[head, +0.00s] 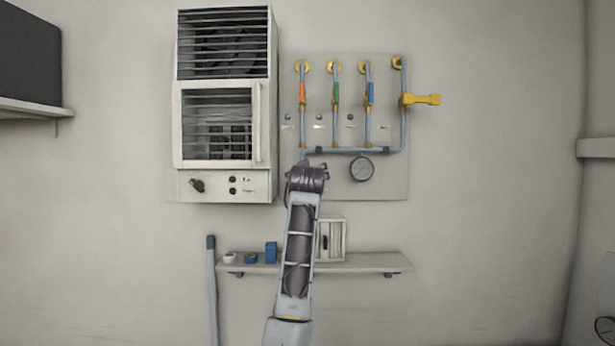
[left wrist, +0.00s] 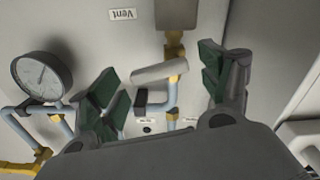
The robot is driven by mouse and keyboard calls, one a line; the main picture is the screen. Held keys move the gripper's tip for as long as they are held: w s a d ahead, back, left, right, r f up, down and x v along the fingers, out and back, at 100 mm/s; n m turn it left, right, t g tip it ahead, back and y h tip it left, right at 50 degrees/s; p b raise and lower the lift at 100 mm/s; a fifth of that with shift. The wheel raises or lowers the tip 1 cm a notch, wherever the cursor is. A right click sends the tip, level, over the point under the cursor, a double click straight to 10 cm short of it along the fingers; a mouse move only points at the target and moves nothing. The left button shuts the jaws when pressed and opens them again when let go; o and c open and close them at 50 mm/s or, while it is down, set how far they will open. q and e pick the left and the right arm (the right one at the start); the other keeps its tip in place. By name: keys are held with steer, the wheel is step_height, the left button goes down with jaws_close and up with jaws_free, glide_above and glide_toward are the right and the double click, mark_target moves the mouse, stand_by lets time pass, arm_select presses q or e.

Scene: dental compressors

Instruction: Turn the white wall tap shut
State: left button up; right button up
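The white tap lever (left wrist: 160,72) shows in the left wrist view, on a short pipe with brass fittings (left wrist: 172,95). It is slanted across the pipe. In the head view I cannot make it out; my arm covers that spot. My left gripper (head: 306,165) is up at the lower left of the pipe panel (head: 385,188). In the left wrist view its two green-padded fingers (left wrist: 165,82) are spread wide, with the lever between them. No contact with the lever is visible. My right gripper is in neither view.
A round gauge (head: 362,168) hangs close right of my left gripper. Orange (head: 302,92), green (head: 336,92) and blue (head: 370,93) handles and a yellow lever (head: 420,99) are above. A white cabinet (head: 186,185) stands close left. A shelf (head: 365,262) is below.

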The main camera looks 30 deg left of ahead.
arm_select(q)
steer(key=c, duration=0.9)
steer(key=shift+c, duration=0.2)
steer(key=shift+f+m+p, duration=0.25)
steer(key=shift+m+p, duration=0.35)
steer(key=shift+m, duration=0.9)
steer(key=o, duration=1)
steer(key=shift+d, duration=0.15)
steer(key=shift+v, duration=5.95)
